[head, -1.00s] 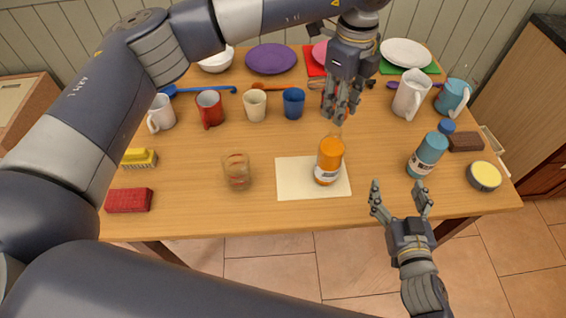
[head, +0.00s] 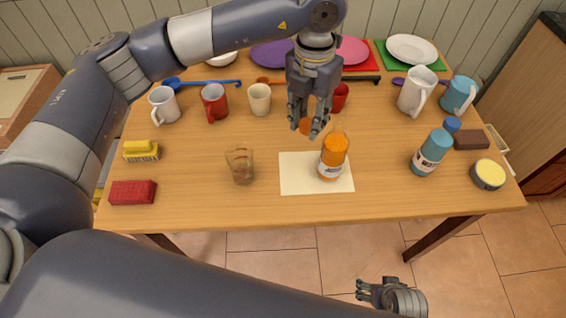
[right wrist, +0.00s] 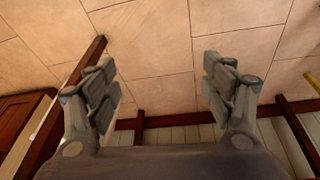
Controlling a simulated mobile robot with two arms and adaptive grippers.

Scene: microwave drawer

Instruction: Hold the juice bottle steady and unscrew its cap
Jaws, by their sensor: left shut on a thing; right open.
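The orange juice bottle (head: 333,156), with a white label, stands upright on a cream sheet (head: 300,175) near the table's front middle. No gripper touches it. My left gripper (head: 308,126) is above and a little left of the bottle, fingers pointing down. It is shut on a small orange piece, which looks like the cap (head: 306,127), apart from the bottle. My right gripper (head: 368,291) is beyond the front table edge, low and partly seen. The right wrist view shows its two fingers (right wrist: 160,95) spread and empty, with floor tiles beyond.
A blue bottle (head: 431,153) and a round yellow-topped tin (head: 488,174) stand to the right. A glass (head: 241,166) stands left of the sheet. Mugs and cups line the middle, plates the back. A red block (head: 132,192) lies front left.

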